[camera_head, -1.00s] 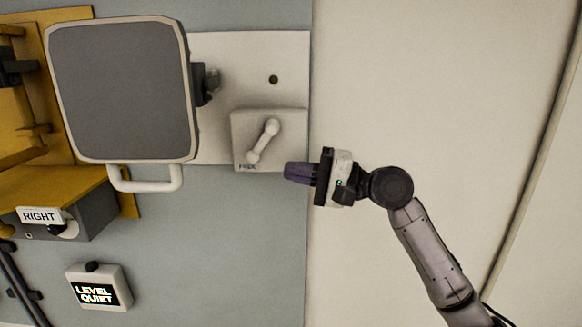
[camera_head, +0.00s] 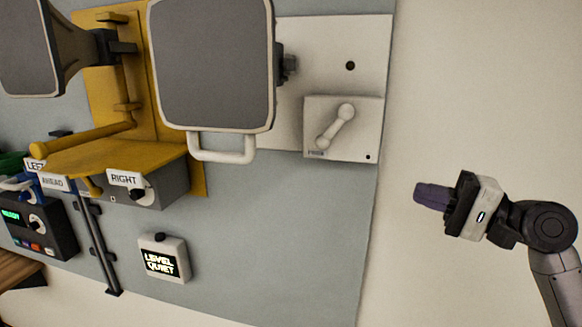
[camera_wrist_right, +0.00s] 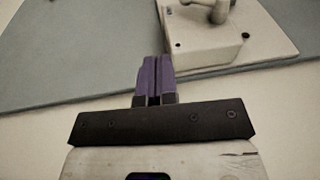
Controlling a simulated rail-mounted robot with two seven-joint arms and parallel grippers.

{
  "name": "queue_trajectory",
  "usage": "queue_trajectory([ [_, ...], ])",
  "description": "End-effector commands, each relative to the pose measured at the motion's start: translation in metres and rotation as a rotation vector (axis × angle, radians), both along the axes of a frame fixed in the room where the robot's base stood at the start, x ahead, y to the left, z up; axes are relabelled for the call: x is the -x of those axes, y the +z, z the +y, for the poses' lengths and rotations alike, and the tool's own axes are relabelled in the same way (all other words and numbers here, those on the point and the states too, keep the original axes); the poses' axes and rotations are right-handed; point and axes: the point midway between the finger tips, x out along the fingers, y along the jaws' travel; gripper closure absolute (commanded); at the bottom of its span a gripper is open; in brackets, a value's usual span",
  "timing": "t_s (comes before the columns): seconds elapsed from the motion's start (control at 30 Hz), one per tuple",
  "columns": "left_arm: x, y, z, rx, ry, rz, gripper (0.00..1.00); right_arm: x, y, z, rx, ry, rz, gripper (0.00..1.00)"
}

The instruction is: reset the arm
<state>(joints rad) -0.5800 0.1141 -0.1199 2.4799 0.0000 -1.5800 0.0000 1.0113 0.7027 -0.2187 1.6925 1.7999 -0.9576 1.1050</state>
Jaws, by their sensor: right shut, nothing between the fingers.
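My right gripper (camera_head: 432,196) shows at the right of the head view, its purple fingers pointing left. The fingers are together with nothing between them. It is clear of the wall panel, to the lower right of the white switch box (camera_head: 368,140) with its white lever handle (camera_head: 336,126). In the right wrist view the shut purple fingers (camera_wrist_right: 155,78) point up toward the box (camera_wrist_right: 205,50), apart from it as far as I can tell. My left gripper is not in view.
A grey-faced panel with a white handle (camera_head: 222,150) hangs left of the box. A yellow bracket (camera_head: 110,150), a RIGHT-labelled box (camera_head: 160,188), a LEVEL QUIET display box (camera_head: 162,260) and a dark control box (camera_head: 40,228) are further left. The wall right of the panel is bare.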

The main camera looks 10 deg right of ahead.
Motion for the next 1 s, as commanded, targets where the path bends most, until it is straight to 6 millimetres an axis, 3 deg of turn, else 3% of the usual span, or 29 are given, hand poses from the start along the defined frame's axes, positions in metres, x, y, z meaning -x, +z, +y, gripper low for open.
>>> queue_trajectory([
  [0.17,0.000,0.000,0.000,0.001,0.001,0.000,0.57,0.000,-0.011,0.001,0.176,-0.012,-0.163,1.00],
  [0.4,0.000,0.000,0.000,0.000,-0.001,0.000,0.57,-0.010,-0.043,-0.010,0.810,-0.174,-0.518,1.00],
  [0.67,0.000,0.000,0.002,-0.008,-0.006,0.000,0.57,0.003,-0.040,-0.022,1.467,-0.380,-0.808,1.00],
  [0.77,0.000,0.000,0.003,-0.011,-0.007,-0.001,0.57,0.010,-0.060,-0.020,1.650,-0.436,-0.831,1.00],
  [0.87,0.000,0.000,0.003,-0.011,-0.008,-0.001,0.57,0.021,-0.098,-0.015,1.795,-0.471,-0.806,1.00],
  [1.0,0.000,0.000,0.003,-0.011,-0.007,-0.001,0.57,0.045,-0.164,-0.008,1.892,-0.488,-0.704,1.00],
])
